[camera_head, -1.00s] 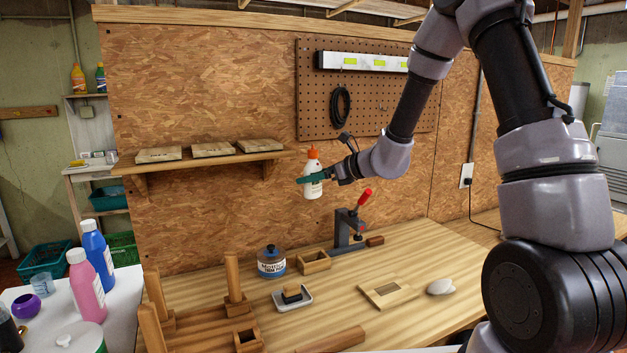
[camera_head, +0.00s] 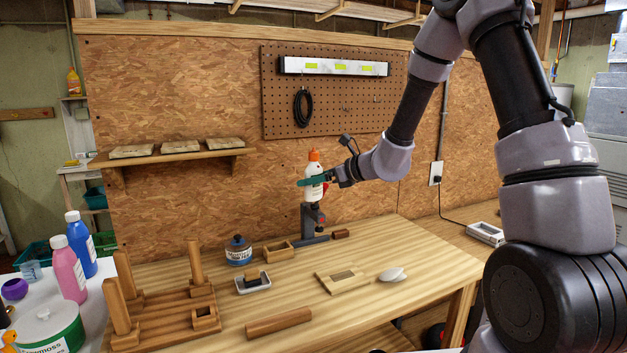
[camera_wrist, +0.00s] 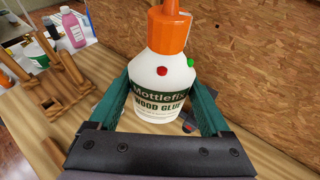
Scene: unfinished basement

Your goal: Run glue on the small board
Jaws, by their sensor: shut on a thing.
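My gripper (camera_head: 315,181) is shut on a white wood glue bottle (camera_head: 313,190) with an orange cap, held upright above the back of the bench. In the wrist view the green fingers of my gripper (camera_wrist: 165,95) clasp both sides of the bottle (camera_wrist: 158,83), its "Wood Glue" label facing the camera. A small flat wooden board (camera_head: 342,281) with a darker rectangle in its middle lies on the bench, below and right of the bottle. I cannot tell whether this is the task's small board. The bottle partly hides a dark clamp (camera_head: 311,222).
The bench's front right is clear.

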